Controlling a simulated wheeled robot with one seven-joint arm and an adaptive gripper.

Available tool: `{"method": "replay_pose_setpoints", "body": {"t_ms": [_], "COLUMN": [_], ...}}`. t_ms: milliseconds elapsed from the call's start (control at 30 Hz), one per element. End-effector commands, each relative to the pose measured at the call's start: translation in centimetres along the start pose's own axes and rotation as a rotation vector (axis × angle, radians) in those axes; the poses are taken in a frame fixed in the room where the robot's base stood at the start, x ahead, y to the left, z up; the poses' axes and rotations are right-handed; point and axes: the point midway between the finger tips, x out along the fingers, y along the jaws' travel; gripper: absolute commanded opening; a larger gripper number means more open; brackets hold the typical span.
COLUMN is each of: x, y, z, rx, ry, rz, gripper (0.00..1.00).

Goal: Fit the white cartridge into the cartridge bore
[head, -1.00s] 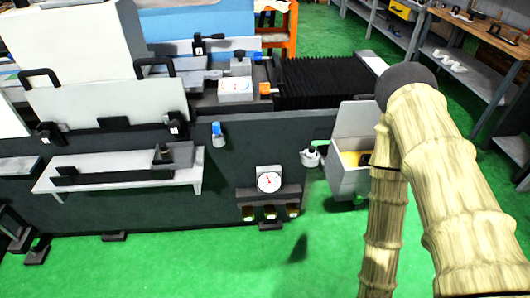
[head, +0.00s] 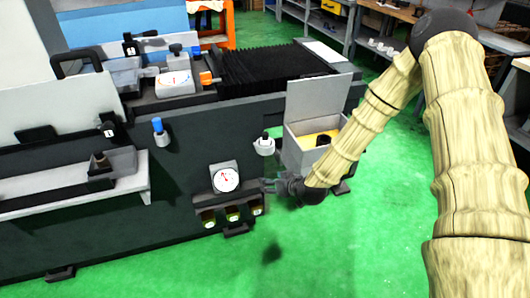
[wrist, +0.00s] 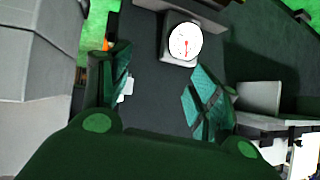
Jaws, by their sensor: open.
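My gripper (head: 270,186) is open and empty, at the machine's front just right of the dial gauge (head: 226,179). In the wrist view my gripper (wrist: 160,82) has its fingers apart, with the gauge (wrist: 185,43) beyond them. A white round piece with a black top (head: 264,145) is on the machine front above my gripper; I cannot tell whether it is the cartridge. A small white patch (wrist: 127,89) shows beside the left finger in the wrist view.
A grey box with a raised lid (head: 318,97) and yellow inside stands right of the white piece, close to my arm. A blue-capped fitting (head: 160,131) is up left. A shelf (head: 137,186) juts out at left. The green floor (head: 350,250) in front is clear.

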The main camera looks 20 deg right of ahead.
Motion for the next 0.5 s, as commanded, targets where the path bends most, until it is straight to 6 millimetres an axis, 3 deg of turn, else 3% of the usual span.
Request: {"method": "replay_pose_setpoints", "body": {"t_ms": [33,200,333,500], "x": [1.2,1.9,1.8,2.6], "y": [1.5,5.1,6.7,7.1], "z": [-2.1,-8.8,-11.5,-12.9], "rx": [-0.014,-0.070,-0.094,-0.106], "ry": [0.067,0.226,0.288,0.310], "rz": [0.008,0.035,0.050,0.055], "gripper": [0.62,0.62,0.62,0.62]}}
